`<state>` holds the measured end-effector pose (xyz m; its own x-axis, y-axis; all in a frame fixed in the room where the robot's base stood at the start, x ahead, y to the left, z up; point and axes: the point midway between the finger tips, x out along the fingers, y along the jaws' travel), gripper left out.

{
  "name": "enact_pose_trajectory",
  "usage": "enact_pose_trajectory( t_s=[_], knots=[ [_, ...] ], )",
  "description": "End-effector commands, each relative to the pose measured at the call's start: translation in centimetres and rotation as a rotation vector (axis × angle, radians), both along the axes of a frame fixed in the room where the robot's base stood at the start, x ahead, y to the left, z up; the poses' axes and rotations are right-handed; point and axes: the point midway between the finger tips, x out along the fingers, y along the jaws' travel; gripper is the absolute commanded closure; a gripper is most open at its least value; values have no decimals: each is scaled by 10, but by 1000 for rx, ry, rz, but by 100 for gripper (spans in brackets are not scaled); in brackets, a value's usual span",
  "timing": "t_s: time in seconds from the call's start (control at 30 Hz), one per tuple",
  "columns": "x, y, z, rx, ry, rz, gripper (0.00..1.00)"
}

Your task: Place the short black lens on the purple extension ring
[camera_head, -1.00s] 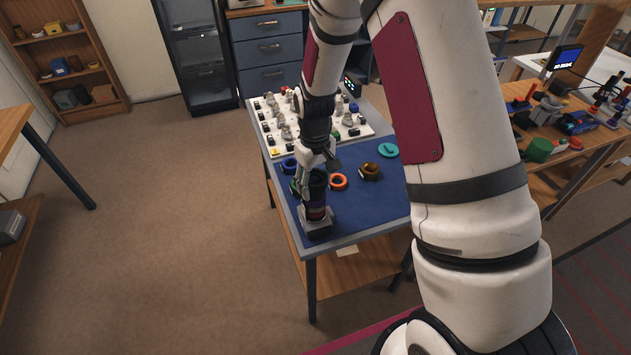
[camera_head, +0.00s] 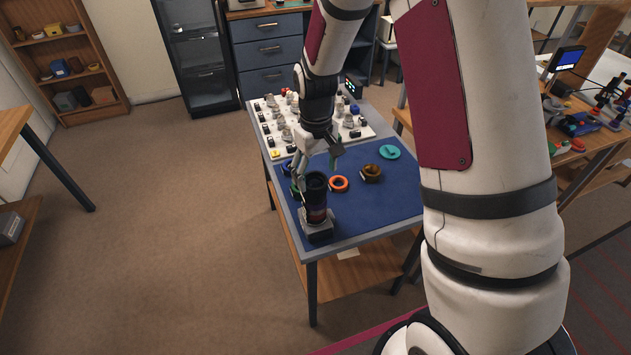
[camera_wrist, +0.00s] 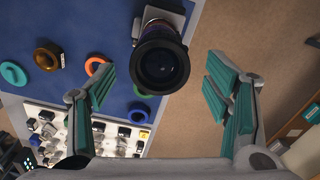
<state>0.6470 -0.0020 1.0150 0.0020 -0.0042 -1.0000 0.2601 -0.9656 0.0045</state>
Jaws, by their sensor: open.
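A black lens (camera_head: 316,188) stands upright at the top of a stack on a small grey block (camera_head: 318,230) near the table's front corner. In the wrist view the lens (camera_wrist: 161,66) shows its dark round opening. Reddish and dark bands show below the lens in the head view; a purplish edge shows beside it in the wrist view. I cannot clearly make out the purple extension ring or its contact with the lens. My gripper (camera_wrist: 160,80) is open and empty, its fingers apart on either side of the lens in the wrist view. It is above and behind the stack in the head view.
An orange ring (camera_head: 339,184), a brown ring part (camera_head: 371,171) and a teal disc (camera_head: 390,152) lie on the blue mat (camera_head: 375,205). Blue and green rings lie partly hidden behind the stack. A white board (camera_head: 262,128) with several small parts fills the table's back.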

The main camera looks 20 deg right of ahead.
Motion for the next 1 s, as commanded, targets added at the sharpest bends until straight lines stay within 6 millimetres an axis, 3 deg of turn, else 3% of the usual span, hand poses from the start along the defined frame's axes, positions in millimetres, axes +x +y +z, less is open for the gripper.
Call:
enact_pose_trajectory(
  t_s=[0.2, 0.57, 0.77, 1.0],
  knots=[
    [2, 0, 43, 0, -4, 1, 29],
    [-3, 0, 82, 0, -12, -4, 29],
    [-29, 1, 138, 5, -94, -44, 29],
    [-89, 2, 207, 19, -224, -115, 29]
  ],
)
